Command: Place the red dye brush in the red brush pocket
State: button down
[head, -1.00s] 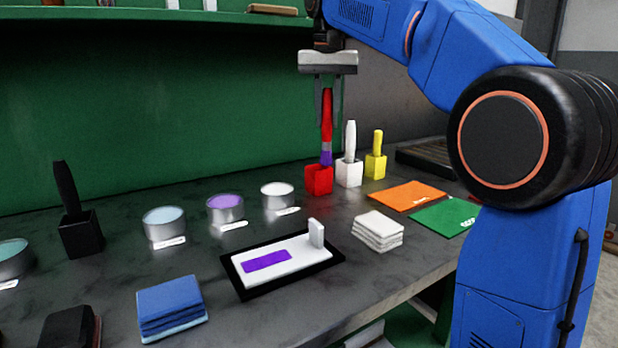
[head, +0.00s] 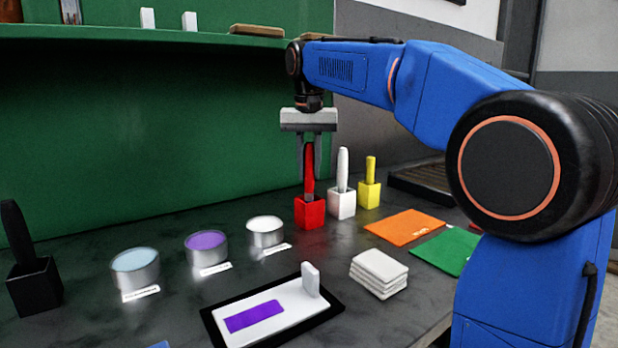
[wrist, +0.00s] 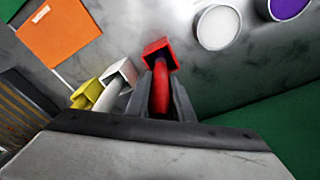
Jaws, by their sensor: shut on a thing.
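The red dye brush (head: 309,168) has a red handle and stands upright, its lower end inside the red brush pocket (head: 310,213). The pocket hides its bristles. My gripper (head: 309,170) is shut on the brush handle, just above the pocket. In the wrist view the red handle (wrist: 161,92) lies between my two fingers, with the red pocket (wrist: 160,50) at its far end. Whether the brush rests on the pocket floor cannot be told.
A white pocket with a brush (head: 342,203) stands close to the right of the red one, then a yellow pocket with a brush (head: 369,195). A white dye tin (head: 266,234) and a purple dye tin (head: 207,250) stand to the left. A green wall (head: 150,130) rises behind.

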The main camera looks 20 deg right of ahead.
aim_at(309, 143)
jog(key=shift+f, duration=1.25)
jog(key=c, duration=1.6)
grip_release()
jog(key=shift+o, duration=0.2)
jog(key=r, duration=0.4)
jog(key=s+r, duration=0.1)
jog(key=r, duration=0.6)
jog(key=shift+s+a+r, duration=0.15)
jog(key=shift+a+r, duration=0.1)
jog(key=shift+r, duration=0.35)
jog(key=shift+s, duration=0.15)
